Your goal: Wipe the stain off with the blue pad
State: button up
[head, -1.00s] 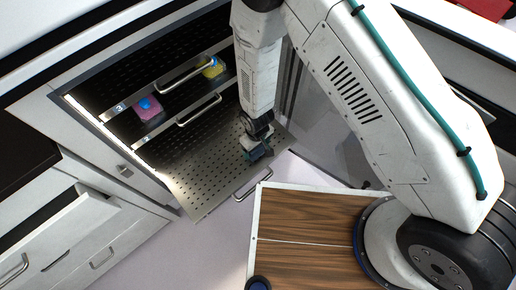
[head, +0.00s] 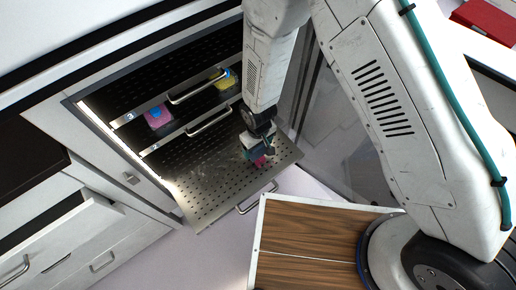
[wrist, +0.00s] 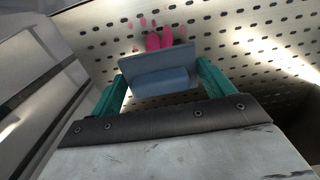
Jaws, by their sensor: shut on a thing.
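My gripper (wrist: 160,84) has its teal fingers closed on the sides of the blue pad (wrist: 158,68), seen in the wrist view. The stain (wrist: 165,38) is a set of bright pink streaks and spots on the perforated metal shelf (wrist: 240,40), just beyond the pad's far edge. I cannot tell whether the pad touches the shelf. In the head view my gripper (head: 262,150) is low over the pulled-out bottom shelf (head: 205,180), near its right side. Some pink of the stain (head: 259,161) shows beside it; the pad is mostly hidden there.
Two shelves above hold a pink-and-blue item (head: 158,115) and a yellow-and-blue item (head: 226,79). Their bar handles (head: 208,123) stick out above the bottom shelf. A glass door (head: 335,125) stands open at the right. An open drawer (head: 75,235) is at lower left.

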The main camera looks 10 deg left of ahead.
jog(key=shift+r, duration=0.95)
jog(key=shift+r, duration=0.1)
